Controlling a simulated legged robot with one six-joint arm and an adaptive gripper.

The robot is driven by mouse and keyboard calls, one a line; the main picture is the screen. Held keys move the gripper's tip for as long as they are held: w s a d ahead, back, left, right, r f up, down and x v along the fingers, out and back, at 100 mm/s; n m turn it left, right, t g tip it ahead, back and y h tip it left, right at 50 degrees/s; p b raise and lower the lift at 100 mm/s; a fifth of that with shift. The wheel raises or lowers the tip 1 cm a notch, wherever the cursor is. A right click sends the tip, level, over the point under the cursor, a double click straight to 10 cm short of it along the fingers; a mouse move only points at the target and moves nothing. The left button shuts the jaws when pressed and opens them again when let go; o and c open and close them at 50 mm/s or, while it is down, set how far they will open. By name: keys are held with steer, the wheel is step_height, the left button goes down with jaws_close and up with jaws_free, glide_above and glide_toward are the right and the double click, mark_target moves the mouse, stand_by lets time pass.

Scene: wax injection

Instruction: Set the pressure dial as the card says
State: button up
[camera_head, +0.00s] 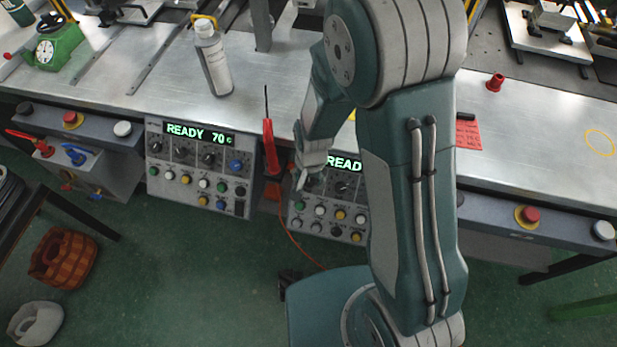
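Two control panels hang on the bench front. The left panel (150,183) has a green display (199,133) reading "READY 70 c", a row of dark dials (182,153), a blue knob (235,166) and several coloured buttons. The right panel (328,228) has a similar display (345,164), partly hidden by my arm, and a dark dial (342,187). I cannot tell which dial sets pressure. My gripper (302,180) is at the right panel's upper left; contact and finger opening are unclear. A red card (468,134) lies on the bench, its writing too small to read.
A red-handled tool (270,148) stands upright between the panels. A white bottle (213,60) and a green gauge (58,45) are on the bench. Red stop buttons (72,119) (530,214) sit on the front edge. Green floor is open below the left panel.

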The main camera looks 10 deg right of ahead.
step_height(320, 180, up, 12)
steer(key=shift+d, duration=0.25)
stand_by(0.5)
stand_by(0.4)
step_height(320, 180, up, 11)
steer(key=n+t, duration=0.2)
steer(key=t, duration=0.1)
glide_above(310, 181)
steer(key=s+d, duration=0.4)
steer(key=d, duration=0.1)
steer(key=s+d+r+n+t, duration=0.2)
steer(key=s+d+r, duration=0.3)
steer(key=s+r, duration=0.3)
steer(key=shift+s+d+n+h, duration=0.2)
steer(key=shift+s+n+h, duration=0.05)
steer(key=shift+n+h, duration=0.05)
